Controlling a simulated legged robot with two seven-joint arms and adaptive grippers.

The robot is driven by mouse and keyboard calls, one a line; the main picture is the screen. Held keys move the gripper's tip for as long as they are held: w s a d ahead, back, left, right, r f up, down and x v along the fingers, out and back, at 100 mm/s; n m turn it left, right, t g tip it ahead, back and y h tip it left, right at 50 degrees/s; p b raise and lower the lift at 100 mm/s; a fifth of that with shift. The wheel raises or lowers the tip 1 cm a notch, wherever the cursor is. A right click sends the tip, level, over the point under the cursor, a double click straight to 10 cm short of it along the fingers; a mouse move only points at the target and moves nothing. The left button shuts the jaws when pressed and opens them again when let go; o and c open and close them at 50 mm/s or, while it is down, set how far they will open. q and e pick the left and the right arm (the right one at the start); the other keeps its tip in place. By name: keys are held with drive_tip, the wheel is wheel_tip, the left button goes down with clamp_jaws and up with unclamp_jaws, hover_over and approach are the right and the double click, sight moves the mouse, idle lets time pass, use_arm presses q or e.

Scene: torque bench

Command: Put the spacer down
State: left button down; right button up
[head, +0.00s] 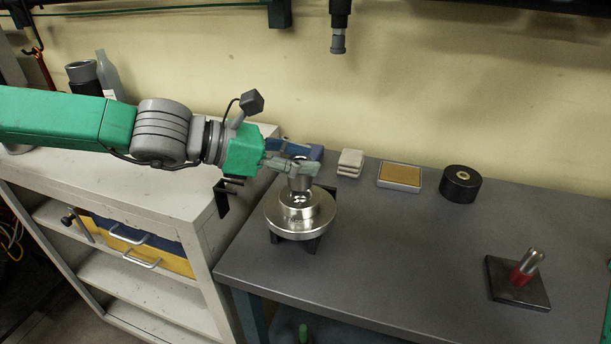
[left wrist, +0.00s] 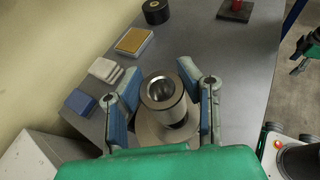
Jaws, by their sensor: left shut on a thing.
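The spacer, a short grey metal cylinder with an open bore (left wrist: 162,92), is upright between the fingers of my left gripper (head: 291,166). The gripper is shut on it, with one blue-grey finger on each side in the left wrist view. In the head view the spacer (head: 300,181) is directly over the hub of a round shiny metal flange (head: 286,222) standing on dark feet on the bench. Part of the hub's top shows below it; I cannot tell whether they touch. My right gripper (left wrist: 306,52) appears at the right edge of the left wrist view, its jaws unclear.
On the grey bench (head: 400,260) stand pale stacked pads (head: 350,162), a tan-topped tray (head: 400,177), a black ring (head: 461,184) and a black plate with a red-collared post (head: 522,270). A blue block (left wrist: 80,102) lies behind my gripper. The bench's front middle is clear.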

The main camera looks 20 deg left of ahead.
use_arm(q)
drive_tip(key=shift+a+f, duration=0.35)
drive_tip(key=shift+f, duration=0.5)
drive_tip(key=shift+a+f, duration=0.25)
drive_tip(key=shift+f, duration=0.05)
drive_tip(key=shift+d+r, duration=0.1)
drive_tip(key=shift+d, duration=0.4)
drive_tip(key=shift+d+b, duration=0.25)
drive_tip(key=shift+b, duration=0.1)
drive_tip(key=c, duration=1.1)
unclamp_jaws()
drive_tip(key=shift+d, duration=0.15)
drive_tip(key=shift+a, duration=0.5)
drive_tip(key=shift+a+r, duration=0.1)
drive_tip(key=shift+a, duration=0.2)
drive_tip(key=p+v, duration=0.9)
drive_tip(key=v, duration=0.2)
drive_tip(key=shift+s+a, duration=0.1)
drive_tip(key=shift+s, duration=0.15)
use_arm(e)
wheel_tip(320, 180, up, 8)
drive_tip(key=shift+a+r, duration=0.25)
drive_tip(key=shift+a, duration=0.05)
drive_tip(key=shift+d, duration=0.2)
drive_tip(key=shift+a+f, duration=0.1)
